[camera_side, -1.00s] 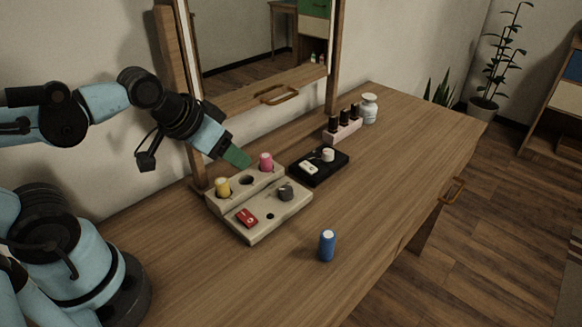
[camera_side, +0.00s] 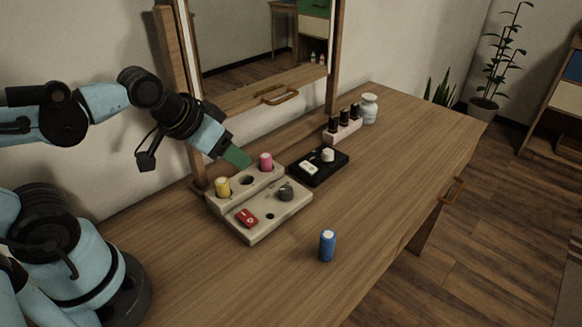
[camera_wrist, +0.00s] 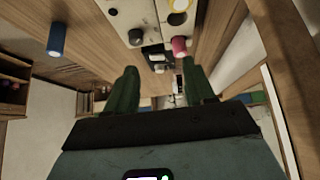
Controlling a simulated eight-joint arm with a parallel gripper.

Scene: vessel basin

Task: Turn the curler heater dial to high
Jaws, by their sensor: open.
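The curler heater (camera_side: 282,210) is a beige stepped box on the table. Its dark grey dial (camera_side: 286,193) is on the lower front part, toward the right; it also shows in the wrist view (camera_wrist: 136,37). Its pointer setting is too small to read. A red switch (camera_side: 247,218) is at the lower left. A yellow curler (camera_side: 223,187) and a pink curler (camera_side: 265,162) stand in the rear step, with an empty hole between them. My gripper (camera_side: 238,158) is open and empty, with green fingers, above the rear of the heater, apart from the dial; it also shows in the wrist view (camera_wrist: 161,80).
A blue curler (camera_side: 327,245) stands upright on the table to the right of the heater. A black tray (camera_side: 319,177) with white items sits behind it. A pink bottle rack (camera_side: 342,130) and white jar (camera_side: 369,108) stand farther back. The mirror rises behind.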

